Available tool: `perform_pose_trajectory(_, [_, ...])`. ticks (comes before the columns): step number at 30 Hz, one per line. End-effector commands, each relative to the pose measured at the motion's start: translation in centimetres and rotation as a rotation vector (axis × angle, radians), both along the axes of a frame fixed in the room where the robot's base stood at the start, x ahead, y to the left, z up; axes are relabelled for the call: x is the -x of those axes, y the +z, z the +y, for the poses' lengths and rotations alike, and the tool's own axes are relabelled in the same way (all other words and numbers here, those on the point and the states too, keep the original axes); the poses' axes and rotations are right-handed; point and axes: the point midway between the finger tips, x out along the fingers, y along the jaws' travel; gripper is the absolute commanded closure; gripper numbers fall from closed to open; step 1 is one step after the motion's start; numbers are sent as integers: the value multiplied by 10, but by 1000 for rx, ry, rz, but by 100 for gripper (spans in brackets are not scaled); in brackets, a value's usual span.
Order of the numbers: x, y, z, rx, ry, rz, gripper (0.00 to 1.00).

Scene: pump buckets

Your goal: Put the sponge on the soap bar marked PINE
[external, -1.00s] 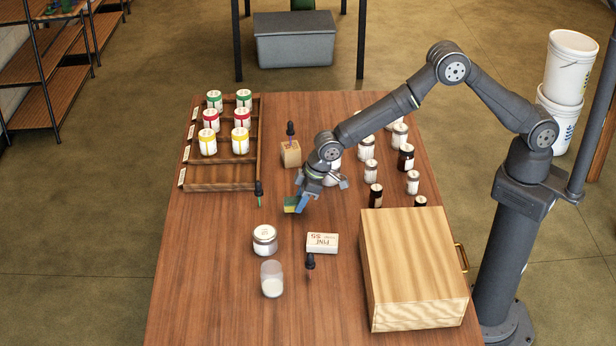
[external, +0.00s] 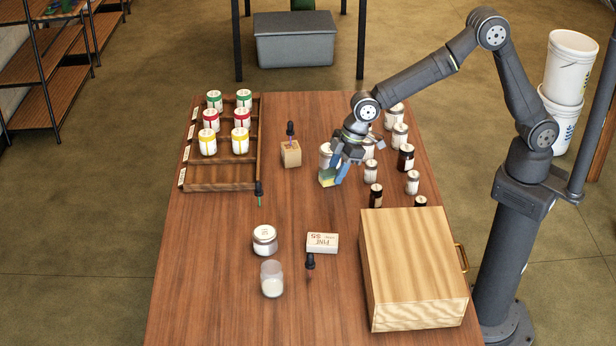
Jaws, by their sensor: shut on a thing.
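The soap bar marked PINE (external: 322,243) is a pale block with dark lettering, lying on the table right of the centre-front jars. Its top is bare. My gripper (external: 332,178) is shut on the sponge (external: 328,178), which is yellow and green. It holds the sponge above the table, behind the soap bar in the picture and close to the jars at the right. The exact height of the sponge above the table is hard to tell.
A dropper (external: 310,262) is right in front of the soap bar. A lidded jar (external: 264,240) and a glass (external: 272,280) stand to its left. A wooden box (external: 415,265) stands right. Several jars and bottles (external: 405,158) stand behind. A wooden dropper block (external: 291,154) and a rack (external: 220,185) are at left.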

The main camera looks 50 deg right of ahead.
Motion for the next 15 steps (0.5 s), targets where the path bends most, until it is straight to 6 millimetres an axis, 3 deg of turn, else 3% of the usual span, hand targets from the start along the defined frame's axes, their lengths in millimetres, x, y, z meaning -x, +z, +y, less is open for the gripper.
perform_pose_trajectory(5, [16,-12,14,3,21,1,89])
perform_pose_trajectory(15, [54,-57,78,1,18,0,89])
